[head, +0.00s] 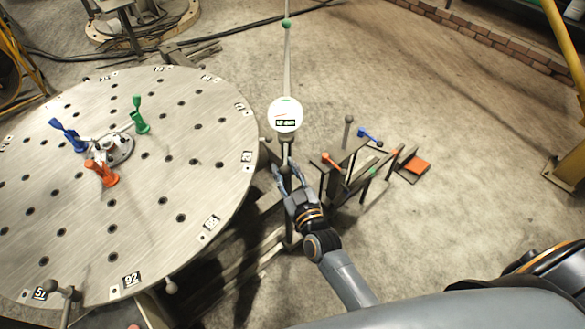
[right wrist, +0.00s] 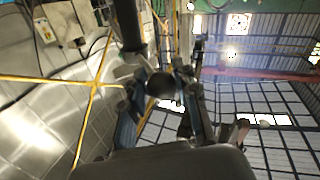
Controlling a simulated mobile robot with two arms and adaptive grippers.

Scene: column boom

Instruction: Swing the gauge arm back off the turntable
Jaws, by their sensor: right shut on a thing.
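The turntable (head: 205,155) is a large round perforated plate with number labels along its rim, at the left of the head view. The gauge arm (head: 287,65) is a thin rod with a green ball at its far end. A white round dial gauge (head: 285,115) sits at its near end. In the head view, the rod points away from me, right of the turntable's edge. My right gripper (head: 285,174) is shut just below the dial. In the right wrist view, a dark round knob (right wrist: 162,85) sits between its fingers. My left gripper is not in view.
Blue (head: 68,135), green (head: 139,115) and orange (head: 101,173) clamps stand around the turntable's hub. A dark metal rack (head: 350,175) with coloured handles stands right of my right gripper. A yellow post (head: 565,45) stands at far right. The floor behind the rack is open.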

